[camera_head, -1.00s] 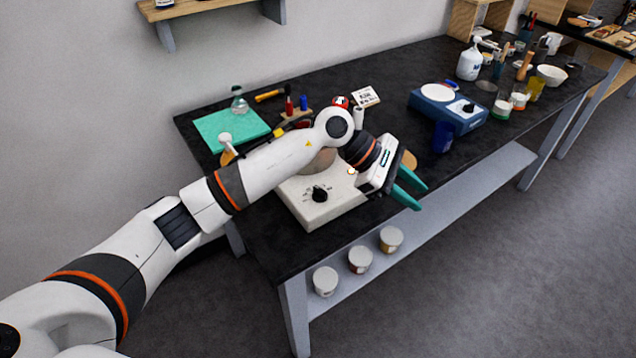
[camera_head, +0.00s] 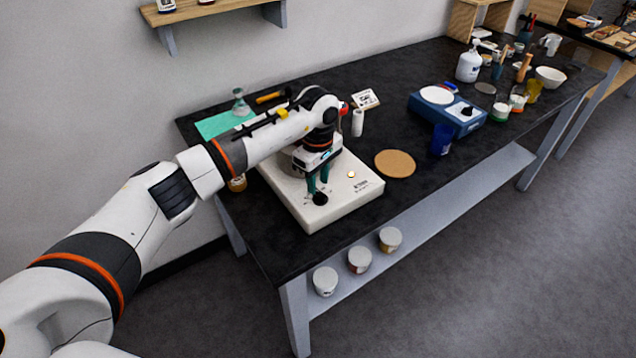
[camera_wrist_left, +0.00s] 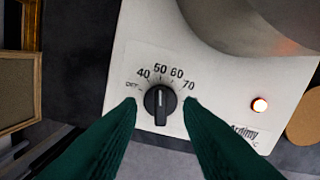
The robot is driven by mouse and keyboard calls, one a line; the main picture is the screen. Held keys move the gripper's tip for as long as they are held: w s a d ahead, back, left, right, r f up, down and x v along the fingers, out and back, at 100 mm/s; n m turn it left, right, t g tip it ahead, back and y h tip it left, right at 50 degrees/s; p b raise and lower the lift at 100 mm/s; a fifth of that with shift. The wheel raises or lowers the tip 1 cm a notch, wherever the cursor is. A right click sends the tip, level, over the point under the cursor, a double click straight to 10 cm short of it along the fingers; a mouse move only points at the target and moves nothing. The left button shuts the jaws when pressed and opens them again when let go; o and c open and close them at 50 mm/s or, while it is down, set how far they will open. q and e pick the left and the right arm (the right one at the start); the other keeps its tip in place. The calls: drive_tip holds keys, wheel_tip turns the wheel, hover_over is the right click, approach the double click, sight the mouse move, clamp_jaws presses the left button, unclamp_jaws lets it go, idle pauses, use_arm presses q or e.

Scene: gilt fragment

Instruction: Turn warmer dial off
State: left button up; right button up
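The warmer (camera_head: 345,200) is a white box on the black table, with a round metal vessel on its top. Its black dial (camera_head: 320,199) sits near the front corner. In the left wrist view the dial (camera_wrist_left: 160,104) points up, between the 50 and 60 marks; OFF is printed to its left. My left gripper (camera_head: 318,188) points down over the dial. Its green fingers are open, one on each side of the dial in the wrist view, with gaps visible. Contact cannot be told. My right gripper is not in view.
A cork disc (camera_head: 395,163) lies right of the warmer, with a blue cup (camera_head: 442,139) and a blue device (camera_head: 450,110) beyond. A white cylinder (camera_head: 358,122) stands behind the warmer. A green mat (camera_head: 218,124) lies at the back left.

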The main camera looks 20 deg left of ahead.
sight(320, 196)
use_arm(q)
drive_tip(key=shift+f, duration=1.45)
drive_tip(key=shift+c, duration=0.4)
clamp_jaws()
